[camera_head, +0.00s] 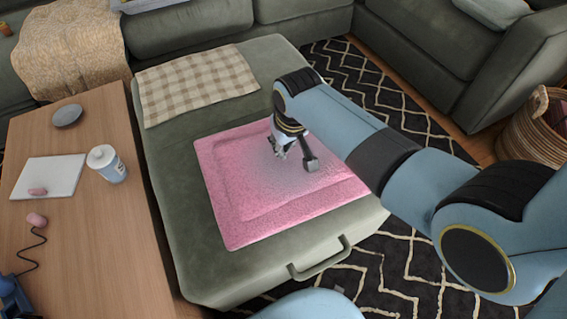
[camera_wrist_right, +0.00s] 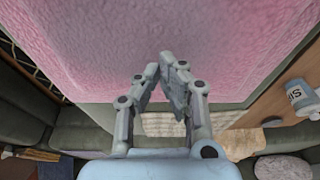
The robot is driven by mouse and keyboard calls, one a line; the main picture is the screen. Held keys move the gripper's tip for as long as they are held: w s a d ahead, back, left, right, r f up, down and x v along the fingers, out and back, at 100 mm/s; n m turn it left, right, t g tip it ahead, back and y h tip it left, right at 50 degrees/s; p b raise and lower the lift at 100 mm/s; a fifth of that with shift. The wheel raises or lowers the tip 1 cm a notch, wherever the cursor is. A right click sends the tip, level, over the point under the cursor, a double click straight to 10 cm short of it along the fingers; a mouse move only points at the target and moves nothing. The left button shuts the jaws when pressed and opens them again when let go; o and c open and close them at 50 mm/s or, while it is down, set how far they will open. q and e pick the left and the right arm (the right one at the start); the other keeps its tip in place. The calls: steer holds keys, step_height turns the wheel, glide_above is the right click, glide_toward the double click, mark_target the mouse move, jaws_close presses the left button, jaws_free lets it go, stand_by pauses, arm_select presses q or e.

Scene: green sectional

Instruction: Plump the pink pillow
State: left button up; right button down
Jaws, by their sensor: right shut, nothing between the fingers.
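The pink pillow (camera_head: 237,190) lies flat on the green ottoman section, with a raised border around its middle. It also fills the upper part of the right wrist view (camera_wrist_right: 150,45). My right gripper (camera_head: 281,154) is over the pillow's upper middle. Its fingers (camera_wrist_right: 166,62) are shut with nothing between them, tips pointing at the pillow's surface. I cannot tell whether the tips touch it.
A checkered cloth (camera_head: 197,84) lies on the ottoman (camera_head: 185,235) behind the pillow. A wooden table (camera_head: 90,255) at left holds a white bottle (camera_head: 107,164), a notebook (camera_head: 48,178) and a grey disc (camera_head: 67,115). A sofa (camera_head: 190,28) stands behind; a wicker basket (camera_head: 530,135) is at right.

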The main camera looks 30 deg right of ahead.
steer(key=shift+f, duration=0.3)
stand_by(0.4)
steer(key=shift+s+f, duration=0.1)
stand_by(0.5)
steer(key=shift+w+p+v, duration=0.25)
steer(key=shift+p+v, duration=0.75)
steer(key=shift+p, duration=0.25)
steer(key=shift+w, duration=0.1)
steer(key=shift+f, duration=0.15)
